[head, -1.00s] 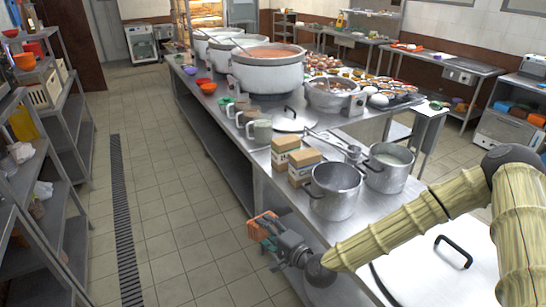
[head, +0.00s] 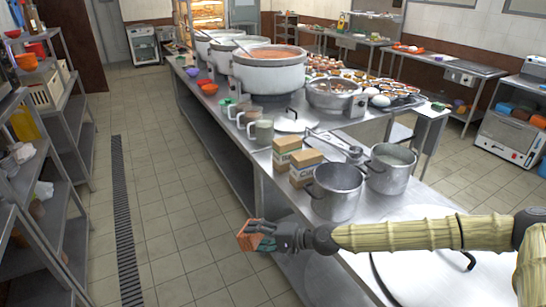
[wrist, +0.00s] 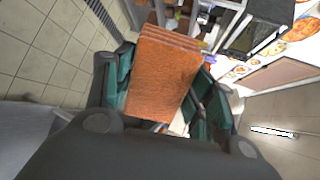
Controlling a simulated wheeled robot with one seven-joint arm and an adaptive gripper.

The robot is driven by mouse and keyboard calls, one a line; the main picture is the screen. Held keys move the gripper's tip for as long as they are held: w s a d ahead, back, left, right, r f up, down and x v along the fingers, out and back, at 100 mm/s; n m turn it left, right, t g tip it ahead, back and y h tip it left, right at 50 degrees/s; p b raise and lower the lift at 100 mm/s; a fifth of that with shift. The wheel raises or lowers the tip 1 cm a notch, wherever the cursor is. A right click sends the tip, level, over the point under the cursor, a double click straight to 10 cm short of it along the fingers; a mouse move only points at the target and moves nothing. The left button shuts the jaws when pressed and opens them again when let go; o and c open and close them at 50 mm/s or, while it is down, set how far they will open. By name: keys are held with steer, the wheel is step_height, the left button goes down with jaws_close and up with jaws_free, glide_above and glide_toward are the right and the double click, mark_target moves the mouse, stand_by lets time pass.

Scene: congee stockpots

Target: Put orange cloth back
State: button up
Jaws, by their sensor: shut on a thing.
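The orange cloth (wrist: 165,75) is a folded, layered block between the teal-padded fingers of my gripper (wrist: 160,95) in the wrist view. In the head view the cloth (head: 246,238) shows at the tip of my gripper (head: 258,238), which points left. My gripper is shut on the cloth and holds it in the air over the floor, just left of the steel counter's edge. The cloth's lower end is hidden behind the gripper body in the wrist view.
Grey shelves (head: 65,130) stand at the left. The tiled aisle (head: 175,190) between them is clear.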

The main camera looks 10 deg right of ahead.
steer(key=shift+s+n+g, duration=0.1)
steer(key=shift+n+g, duration=1.1)
steer(key=shift+g, duration=0.3)
